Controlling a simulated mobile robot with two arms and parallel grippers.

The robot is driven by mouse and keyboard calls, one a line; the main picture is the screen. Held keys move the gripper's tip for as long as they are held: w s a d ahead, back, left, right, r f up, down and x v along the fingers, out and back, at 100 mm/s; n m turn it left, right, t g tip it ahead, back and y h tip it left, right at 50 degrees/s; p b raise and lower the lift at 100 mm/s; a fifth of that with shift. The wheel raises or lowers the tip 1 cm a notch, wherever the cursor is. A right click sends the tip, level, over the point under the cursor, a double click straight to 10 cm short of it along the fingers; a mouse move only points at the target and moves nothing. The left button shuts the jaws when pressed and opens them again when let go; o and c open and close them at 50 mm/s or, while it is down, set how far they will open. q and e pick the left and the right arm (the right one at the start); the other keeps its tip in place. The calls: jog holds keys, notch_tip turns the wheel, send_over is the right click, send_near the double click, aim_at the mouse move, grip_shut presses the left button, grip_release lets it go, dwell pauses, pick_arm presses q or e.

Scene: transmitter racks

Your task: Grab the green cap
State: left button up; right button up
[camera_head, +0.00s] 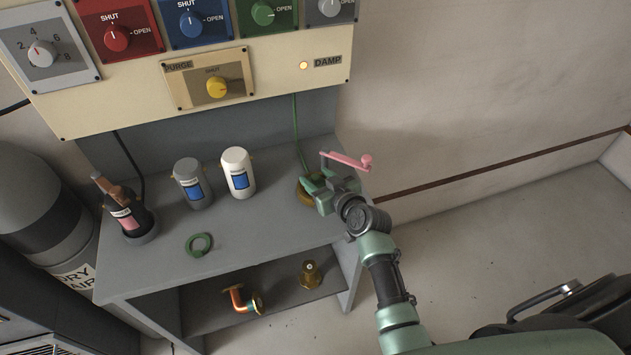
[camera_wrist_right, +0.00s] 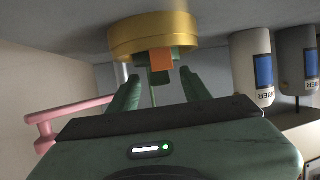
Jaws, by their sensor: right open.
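My right gripper (camera_head: 311,190) reaches over the right end of the grey bench, beside a round brass fitting (camera_head: 304,195). The fitting shows large in the right wrist view (camera_wrist_right: 152,35). My right gripper is open in the wrist view (camera_wrist_right: 160,82), its two fingers pointing at the fitting. A small green part (camera_wrist_right: 158,77), likely the green cap, is at the fitting between the fingertips, partly behind an orange tab (camera_wrist_right: 161,60). I cannot tell whether the fingers touch it. In the head view my gripper hides this part. My left gripper is not in view.
A green ring (camera_head: 199,244) lies on the bench (camera_head: 260,222). White (camera_head: 238,172), grey (camera_head: 193,183) and dark (camera_head: 129,216) bottles stand to the left. A pink crank handle (camera_head: 347,160) is close beside my right gripper. A thin green line (camera_head: 296,130) hangs nearby.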

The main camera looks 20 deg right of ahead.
jog(key=x, duration=0.4)
jog(key=shift+c, duration=0.3)
grip_shut()
jog(key=shift+r, duration=0.1)
